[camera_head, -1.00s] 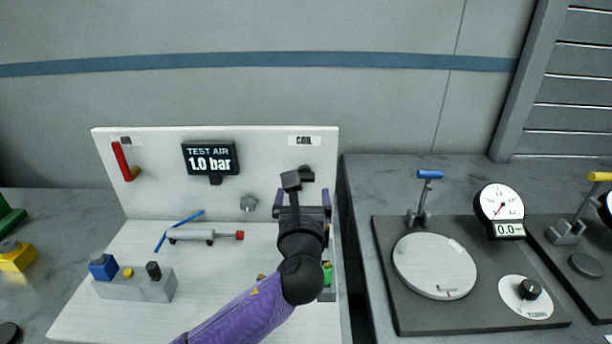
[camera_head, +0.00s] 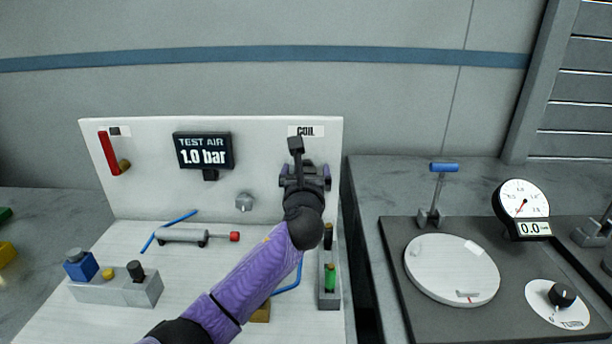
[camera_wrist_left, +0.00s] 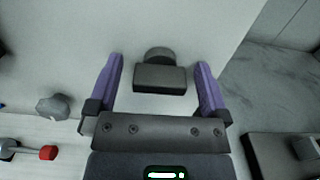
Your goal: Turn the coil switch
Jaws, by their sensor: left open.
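The coil switch is a dark knob with a bar-shaped handle on the white upright panel; it shows in the left wrist view (camera_wrist_left: 160,76). In the head view my gripper hides most of it, below the COIL label (camera_head: 305,131). My left gripper (camera_head: 305,172) is in front of the switch. In the left wrist view the purple fingers of my left gripper (camera_wrist_left: 160,84) are open, one on each side of the knob, with gaps on both sides. I cannot tell how deep the fingertips reach along the knob. My right gripper is not in view.
The panel also holds a red lever (camera_head: 109,153), a TEST AIR display (camera_head: 203,151) reading 1.0 bar and a grey knob (camera_head: 244,202). A cylinder (camera_head: 183,236) lies on the white base. A green-topped part (camera_head: 330,277) stands near my forearm. A gauge (camera_head: 522,199) stands right.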

